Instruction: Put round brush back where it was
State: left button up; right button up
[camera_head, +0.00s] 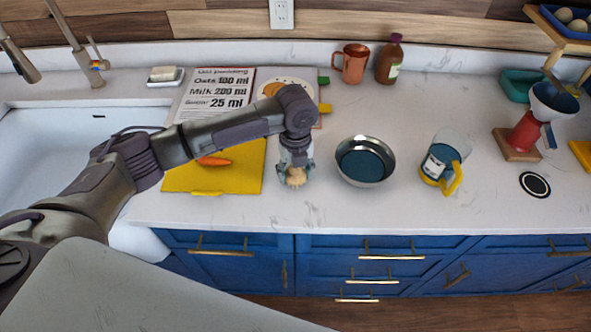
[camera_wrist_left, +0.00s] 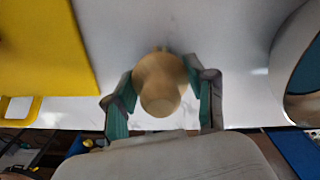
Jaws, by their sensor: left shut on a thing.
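The round brush (camera_wrist_left: 158,82) shows in the left wrist view as a tan, rounded wooden knob between the two fingers. My left gripper (camera_wrist_left: 162,97) is shut on it. In the head view the left gripper (camera_head: 295,170) points down over the white counter, between the yellow cutting board and the metal bowl, with the tan brush (camera_head: 296,178) at its fingertips. I cannot tell whether the brush touches the counter. Its lower part is hidden. My right gripper is in neither view.
A yellow board (camera_head: 230,180) with a carrot (camera_head: 214,161) lies left of the gripper. A metal bowl (camera_head: 364,183) stands close on its right, then a measuring jug (camera_head: 441,172). Recipe pages (camera_head: 213,92) lie behind. The sink (camera_head: 60,140) is left. The counter's front edge is near.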

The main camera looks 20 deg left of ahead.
pick_arm(q)
jog(key=shift+f, duration=0.4)
jog(key=shift+f, duration=0.1)
jog(key=o, duration=1.1)
notch_tip(320, 180, up, 11)
jog(key=b, duration=0.2)
jog(key=shift+b, duration=0.4)
jog(key=shift+r, duration=0.65)
